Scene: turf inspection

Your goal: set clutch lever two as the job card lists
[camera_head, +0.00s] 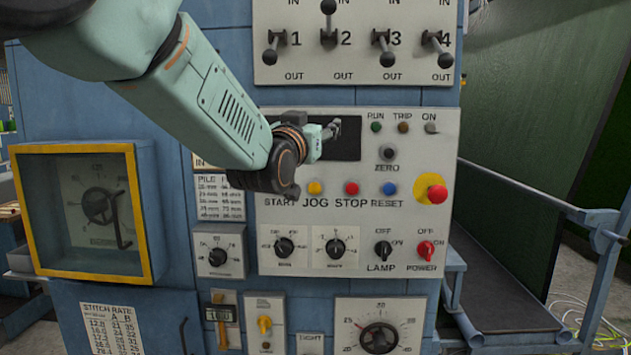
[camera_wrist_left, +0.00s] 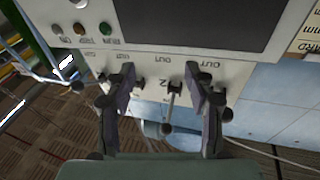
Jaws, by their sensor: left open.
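Clutch lever two (camera_head: 328,32) is on the white lever panel (camera_head: 299,70) at the top of the head view, with its black knob up toward IN. Levers one, three and four have their knobs down toward OUT. My left gripper (camera_head: 334,129) is open and empty in front of the dark display, below the lever panel. In the wrist view, which looks upside down, lever two (camera_wrist_left: 174,98) appears between the open fingers (camera_wrist_left: 160,72). Contact cannot be told there. I see no card clearly marked as the job card. My right gripper is out of view.
Below the levers is a control panel (camera_head: 435,155) with coloured buttons, knobs and a red stop button (camera_head: 437,194). A yellow-framed box (camera_head: 140,215) with a dial stands out at left. A pile chart (camera_head: 218,199) and a stitch rate chart (camera_head: 112,327) are at left. A railing is at right.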

